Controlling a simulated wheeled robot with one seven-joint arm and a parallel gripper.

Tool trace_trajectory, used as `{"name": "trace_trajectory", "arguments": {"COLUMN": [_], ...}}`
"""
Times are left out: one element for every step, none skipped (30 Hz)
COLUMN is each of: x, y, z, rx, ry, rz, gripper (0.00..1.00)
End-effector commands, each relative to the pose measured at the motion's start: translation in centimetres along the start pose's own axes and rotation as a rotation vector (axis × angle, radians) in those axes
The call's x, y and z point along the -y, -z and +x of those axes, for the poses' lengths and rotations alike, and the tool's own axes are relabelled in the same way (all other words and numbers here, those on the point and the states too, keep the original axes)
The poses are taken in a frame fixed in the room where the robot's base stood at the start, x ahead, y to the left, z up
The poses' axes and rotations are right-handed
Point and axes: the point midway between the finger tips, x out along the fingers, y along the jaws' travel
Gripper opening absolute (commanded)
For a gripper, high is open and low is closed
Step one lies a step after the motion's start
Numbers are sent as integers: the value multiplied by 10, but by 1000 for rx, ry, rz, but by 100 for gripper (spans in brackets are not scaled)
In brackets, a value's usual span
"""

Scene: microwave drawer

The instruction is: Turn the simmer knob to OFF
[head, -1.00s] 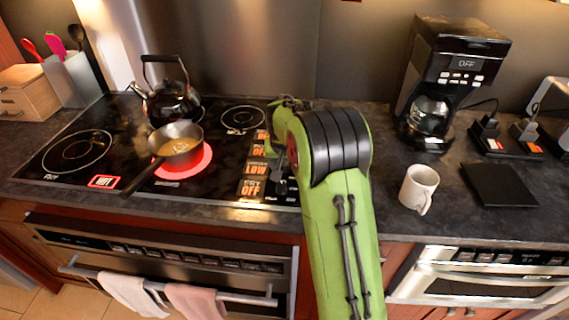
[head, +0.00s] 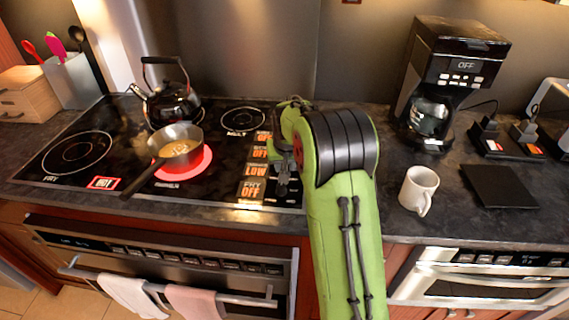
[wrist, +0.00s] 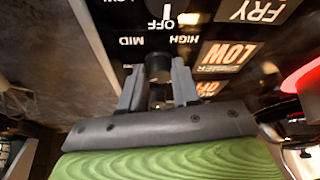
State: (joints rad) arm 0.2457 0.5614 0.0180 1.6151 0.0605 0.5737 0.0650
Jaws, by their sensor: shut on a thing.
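The cooktop (head: 222,190) carries a column of orange displays beside my gripper. The simmer display (head: 255,169) reads LOW; it also shows upside down in the wrist view (wrist: 231,54). In the wrist view, the two grey fingers of my gripper (wrist: 158,84) are shut on a dark round knob (wrist: 158,66) beside that display. Printed marks OFF, HIGH and MID lie around the knobs. The knob's pointer is hidden. In the head view my gripper (head: 283,172) is at the cooktop's right side, partly covered by my green arm, and the knob is hidden there.
A pan (head: 176,145) sits on a glowing red burner (head: 190,172), with a black kettle (head: 173,103) behind it. A white mug (head: 418,188) and a coffee maker (head: 447,80) stand right of my arm. The counter between mug and arm is clear.

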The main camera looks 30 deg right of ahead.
Motion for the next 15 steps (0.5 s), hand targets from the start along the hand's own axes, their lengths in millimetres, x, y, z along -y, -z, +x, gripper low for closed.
{"name": "trace_trajectory", "arguments": {"x": [-2,-2,-2,-2,-2,-3,-3,-3,-3,-3,-4,-4,-4,-4,-4], "y": [0,0,0,0,0,0,0,0,1,1,1,1,1,1,1], "z": [0,0,0,0,0,0,-1,-1,-1,-1,-1,-1,-1,-1,-1], "rx": [1,1,1,1,1,1,1,1,1,0,0,0,0,0,0], "ry": [12,21,34,44,54,68,80,91,106,117,128,142,154,164,179], "rz": [-28,-50,-81,-105,-131,-165,-192,-218,-254,-280,-307,-342,-369,-395,-431], "gripper": [0,0,0,0,0,0,0,0,0,0,0,0,0,0,0]}}
